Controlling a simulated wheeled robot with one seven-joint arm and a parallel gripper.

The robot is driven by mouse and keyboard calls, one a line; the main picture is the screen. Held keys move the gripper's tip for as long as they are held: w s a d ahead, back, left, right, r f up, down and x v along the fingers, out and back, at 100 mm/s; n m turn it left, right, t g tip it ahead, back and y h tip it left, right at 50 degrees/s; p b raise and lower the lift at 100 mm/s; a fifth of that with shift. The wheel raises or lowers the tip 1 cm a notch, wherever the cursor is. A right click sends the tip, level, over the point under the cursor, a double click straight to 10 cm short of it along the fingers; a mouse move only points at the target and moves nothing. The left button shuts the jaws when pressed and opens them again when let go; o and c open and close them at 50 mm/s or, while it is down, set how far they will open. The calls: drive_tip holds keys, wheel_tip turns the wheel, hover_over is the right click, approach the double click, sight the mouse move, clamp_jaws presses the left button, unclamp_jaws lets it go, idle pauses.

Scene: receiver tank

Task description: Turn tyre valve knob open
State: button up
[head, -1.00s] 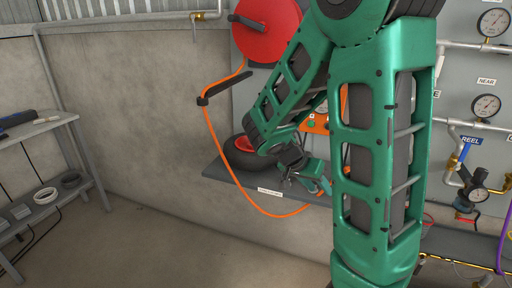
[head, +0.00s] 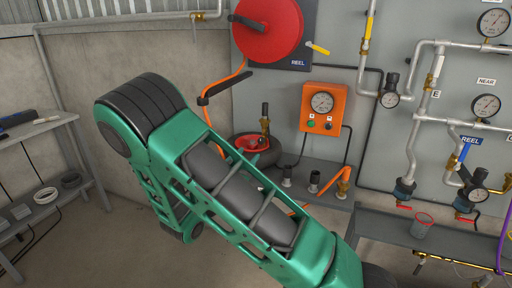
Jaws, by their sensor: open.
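A black tyre (head: 270,158) with a red hub (head: 250,143) lies on the grey shelf, partly hidden by my arm. A small brass fitting with a dark upright top (head: 265,112) stands at the tyre; it may be the tyre valve, but its knob is too small to make out. My gripper is out of sight; my green arm reaches from the lower right to the upper left, and its far links hang behind the near one.
A red hose reel (head: 268,28) and an orange gauge box (head: 322,107) are on the wall panel. An orange hose (head: 239,80) passes behind my arm. A rack (head: 62,122) is at left.

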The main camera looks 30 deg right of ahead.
sight(260, 142)
drive_tip(key=x, duration=1)
drive_tip(key=shift+d, duration=0.2)
drive_tip(key=shift+s+a, duration=0.1)
clamp_jaws()
